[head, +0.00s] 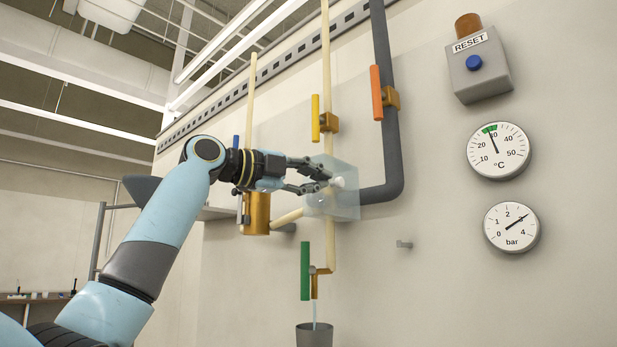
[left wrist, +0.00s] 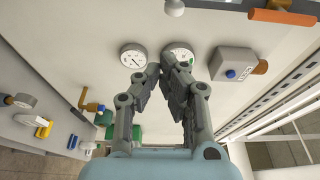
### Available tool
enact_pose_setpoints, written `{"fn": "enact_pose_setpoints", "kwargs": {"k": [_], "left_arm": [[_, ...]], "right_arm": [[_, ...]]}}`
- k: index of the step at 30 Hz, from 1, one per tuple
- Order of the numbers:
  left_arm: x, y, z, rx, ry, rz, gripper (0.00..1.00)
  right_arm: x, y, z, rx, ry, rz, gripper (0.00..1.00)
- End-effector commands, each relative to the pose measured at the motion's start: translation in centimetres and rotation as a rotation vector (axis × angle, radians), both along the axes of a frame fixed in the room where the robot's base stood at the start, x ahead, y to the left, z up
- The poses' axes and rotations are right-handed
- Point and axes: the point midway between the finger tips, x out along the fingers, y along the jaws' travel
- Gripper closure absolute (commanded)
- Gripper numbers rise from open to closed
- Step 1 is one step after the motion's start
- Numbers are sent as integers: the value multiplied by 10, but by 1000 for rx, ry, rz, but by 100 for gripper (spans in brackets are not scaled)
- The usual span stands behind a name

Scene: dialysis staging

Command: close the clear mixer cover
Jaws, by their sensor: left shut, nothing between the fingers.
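The clear mixer cover (head: 347,205) is a see-through, box-like shape in front of the cream pipes in the head view. A white knob (head: 338,182) shows on it. I cannot tell how far open the cover stands. My left gripper (head: 324,178) reaches in from the left, its fingertips close to the knob and overlapping the cover in the picture. I cannot tell whether they touch it. The gripper is shut and empty; its fingers also show in the left wrist view (left wrist: 163,63). My right gripper is not in view.
An orange lever (head: 376,93) and a yellow lever (head: 315,118) sit above the cover. A green lever (head: 305,270) and a grey cup (head: 314,335) are below. Right of it are a thick grey pipe (head: 384,100), two gauges and a reset box (head: 480,75).

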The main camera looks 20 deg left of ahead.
Motion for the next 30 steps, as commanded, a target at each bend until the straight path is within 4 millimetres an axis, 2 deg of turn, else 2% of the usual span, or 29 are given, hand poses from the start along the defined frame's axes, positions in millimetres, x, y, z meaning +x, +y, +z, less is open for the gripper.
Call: {"fn": "enact_pose_setpoints", "kwargs": {"k": [1, 9, 12, 18, 30], "left_arm": [[9, -8, 4, -4, 3, -5, 100], [55, -41, 4, -3, 3, -2, 100], [60, -21, 3, 2, 3, 5, 100], [65, -3, 1, 1, 2, 2, 100], [66, 0, 0, 0, 1, 1, 100]], "right_arm": [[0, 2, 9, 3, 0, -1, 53], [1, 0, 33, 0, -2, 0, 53], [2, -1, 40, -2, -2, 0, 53], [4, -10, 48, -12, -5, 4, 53], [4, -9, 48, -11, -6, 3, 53]]}}
